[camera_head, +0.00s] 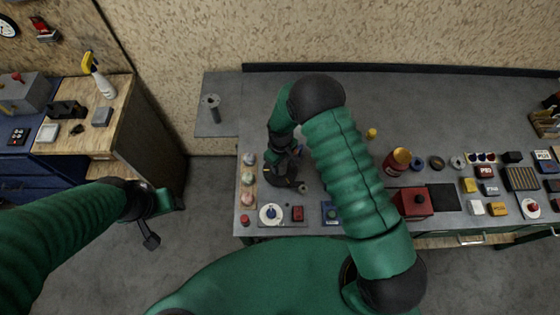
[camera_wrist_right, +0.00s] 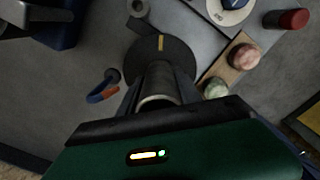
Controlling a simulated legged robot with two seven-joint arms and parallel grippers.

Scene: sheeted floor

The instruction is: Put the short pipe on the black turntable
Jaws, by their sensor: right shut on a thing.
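The short pipe (camera_wrist_right: 160,84) is a grey, hollow cylinder in the right wrist view, between the dark fingers of my right gripper (camera_wrist_right: 158,92). My right gripper is shut on it. The black turntable (camera_wrist_right: 140,62) is a dark round disc with a yellow mark, directly behind the pipe in that view. Whether the pipe touches the disc, I cannot tell. In the head view the turntable (camera_head: 285,185) shows partly at the left of the bench, under my right gripper (camera_head: 283,163); the pipe is mostly hidden there. My left gripper (camera_head: 149,238) hangs over the floor, away from the bench, its opening unclear.
On the grey bench (camera_head: 400,100), pink and green balls (camera_head: 248,180) lie left of the turntable. A grey flanged post (camera_head: 212,107) stands on the side shelf. The bench's back is clear.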

